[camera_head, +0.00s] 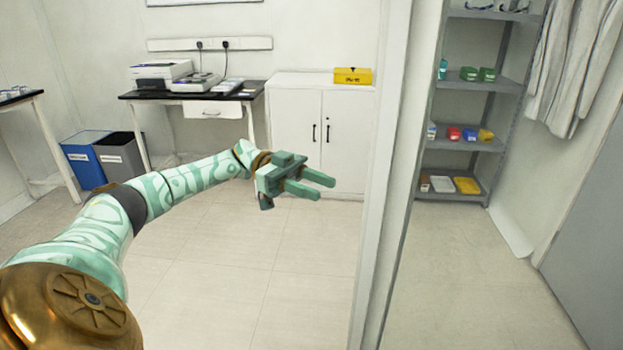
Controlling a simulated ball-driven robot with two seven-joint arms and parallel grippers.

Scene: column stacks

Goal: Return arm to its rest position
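My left arm (178,187) comes in from the lower left and reaches toward the middle of the head view. It is pale green with bronze joints. My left gripper (326,187) is at its end, with its two green fingers apart and nothing between them. It hangs in the air in front of the white cabinet, to the left of the white post. My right arm and gripper are not in the head view.
A white post (385,180) stands close to the right of my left gripper. Behind are a white cabinet (290,135) with a yellow box (353,76), a black-topped desk (130,95), bins (84,162) and a grey shelf (470,85). The tiled floor (225,250) is clear.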

